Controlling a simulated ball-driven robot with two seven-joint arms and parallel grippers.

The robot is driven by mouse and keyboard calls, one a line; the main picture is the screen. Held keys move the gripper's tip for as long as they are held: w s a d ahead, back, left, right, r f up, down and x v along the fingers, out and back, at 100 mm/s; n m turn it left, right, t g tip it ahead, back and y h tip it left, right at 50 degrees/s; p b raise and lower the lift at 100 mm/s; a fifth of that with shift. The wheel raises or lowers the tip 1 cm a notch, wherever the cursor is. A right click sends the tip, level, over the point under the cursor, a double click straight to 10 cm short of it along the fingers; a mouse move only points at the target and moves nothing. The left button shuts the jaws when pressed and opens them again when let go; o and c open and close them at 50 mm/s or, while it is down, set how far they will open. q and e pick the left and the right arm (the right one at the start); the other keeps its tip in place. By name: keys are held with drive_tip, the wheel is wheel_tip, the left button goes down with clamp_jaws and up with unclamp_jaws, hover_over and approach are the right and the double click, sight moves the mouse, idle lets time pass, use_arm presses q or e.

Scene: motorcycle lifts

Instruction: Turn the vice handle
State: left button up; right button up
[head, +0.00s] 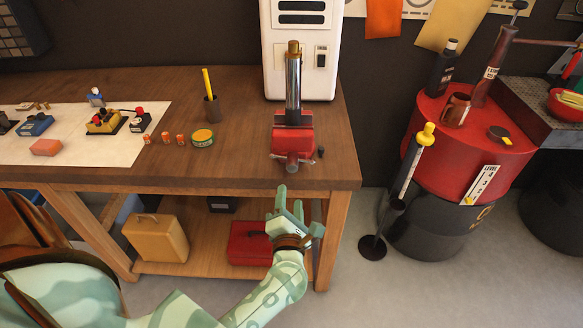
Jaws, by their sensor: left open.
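A red vice (293,136) stands near the right front edge of the wooden workbench. Its metal handle (291,163) is a thin bar across the vice's front, lying roughly crosswise. A shiny upright metal tube (293,90) with a brass-coloured top stands in the vice jaws. My left gripper (296,200) is open and empty, its fingers pointing up, in front of the bench edge. It is apart from the handle and shows just below it in the picture. My right gripper is out of the picture.
A white machine (302,50) stands behind the vice. A red drum (475,140) and thin stand (410,175) are at right. Floor between is clear.

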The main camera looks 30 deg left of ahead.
sight(292, 169)
use_arm(q)
drive_tip(key=x, duration=1.2)
drive_tip(key=shift+w+d+b, duration=0.1)
drive_tip(key=shift+w+b, duration=0.05)
drive_tip(key=shift+b, duration=0.2)
drive_tip(key=c, duration=1)
